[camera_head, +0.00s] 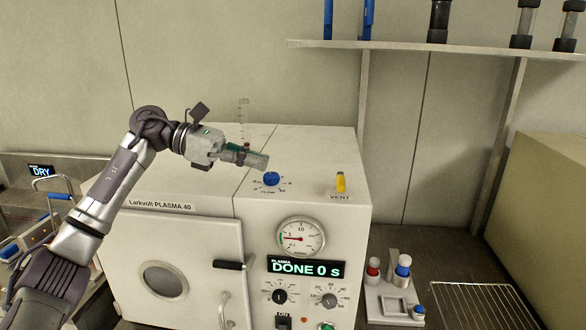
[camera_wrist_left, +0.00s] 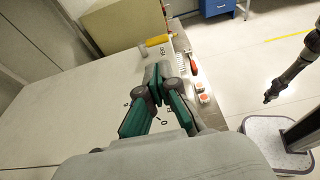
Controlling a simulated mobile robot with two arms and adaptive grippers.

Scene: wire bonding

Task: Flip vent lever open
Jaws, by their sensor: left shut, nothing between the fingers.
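The yellow vent lever (camera_head: 340,182) stands up from the white top of the plasma machine (camera_head: 300,145), just above the VENT label. It also shows in the left wrist view (camera_wrist_left: 157,40), beyond the fingertips. My left gripper (camera_head: 264,161) is shut and empty, above the machine's top. In the head view it is left of the lever and apart from it, near the blue flow knob (camera_head: 271,179). In the left wrist view its fingers (camera_wrist_left: 158,72) meet at the tips. A dark arm, apparently mine, ends in a small tip (camera_wrist_left: 268,97) at the right of that view; its jaws are too small to read.
The machine's front carries a pressure gauge (camera_head: 299,237) and a display (camera_head: 306,268) reading DONE 0 s. A shelf (camera_head: 430,46) with tools hangs behind. A small holder with bottles (camera_head: 390,302) and a wire rack (camera_head: 485,305) lie to the right.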

